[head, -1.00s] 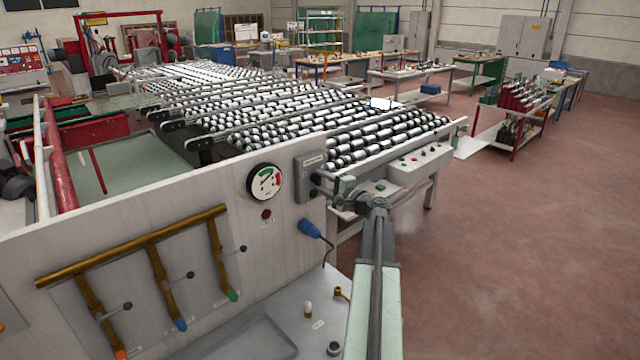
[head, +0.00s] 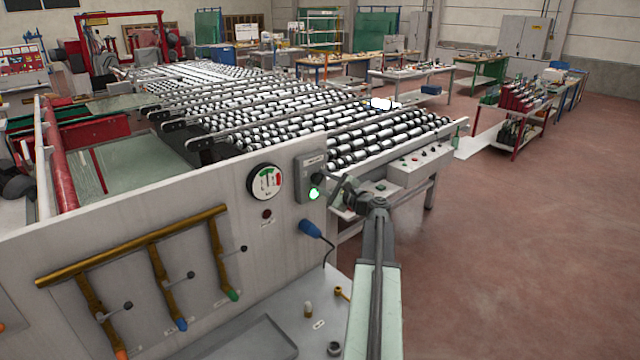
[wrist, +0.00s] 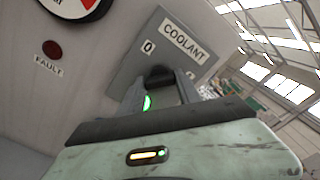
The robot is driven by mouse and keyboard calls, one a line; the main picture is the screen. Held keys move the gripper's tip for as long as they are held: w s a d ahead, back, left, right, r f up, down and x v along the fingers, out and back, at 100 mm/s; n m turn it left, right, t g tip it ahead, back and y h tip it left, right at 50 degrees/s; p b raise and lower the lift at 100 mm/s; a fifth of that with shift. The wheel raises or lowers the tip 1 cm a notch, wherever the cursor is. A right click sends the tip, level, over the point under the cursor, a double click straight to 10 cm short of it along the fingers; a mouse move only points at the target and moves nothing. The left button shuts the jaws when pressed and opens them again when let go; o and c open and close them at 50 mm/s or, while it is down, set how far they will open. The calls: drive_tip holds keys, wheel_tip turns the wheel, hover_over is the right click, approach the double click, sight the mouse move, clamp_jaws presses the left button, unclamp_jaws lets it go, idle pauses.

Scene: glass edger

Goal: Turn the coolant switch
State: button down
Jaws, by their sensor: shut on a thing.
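The coolant switch box (head: 308,170) is a grey plate on the right end of the machine's upright panel. In the wrist view its label (wrist: 184,42) reads COOLANT, with a 0 mark on the left. My gripper (wrist: 160,86) is shut on the dark switch knob (wrist: 158,74), with a finger on each side. It also shows in the head view (head: 328,183), tilted, at the right side of the box. A green light (head: 314,194) glows at the switch, and it also shows beside the left finger (wrist: 147,103). Most of the knob is hidden by my fingers.
A round gauge (head: 265,182) and a red FAULT lamp (head: 267,214) are left of the switch. A blue plug (head: 310,228) with a cable sticks out below it. Brass pipes (head: 150,245) with valves run along the panel. The floor on the right is open.

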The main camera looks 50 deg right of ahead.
drive_tip(key=shift+r, duration=0.1)
idle(0.3)
drive_tip(key=c, duration=0.8)
unclamp_jaws()
drive_tip(key=shift+w, duration=0.1)
drive_tip(key=shift+c, duration=0.2)
drive_tip(key=s, duration=0.7)
drive_tip(key=shift+s+a, duration=0.3)
drive_tip(key=shift+s, duration=0.1)
drive_tip(key=shift+s+f, duration=0.1)
drive_tip(key=shift+f, duration=0.1)
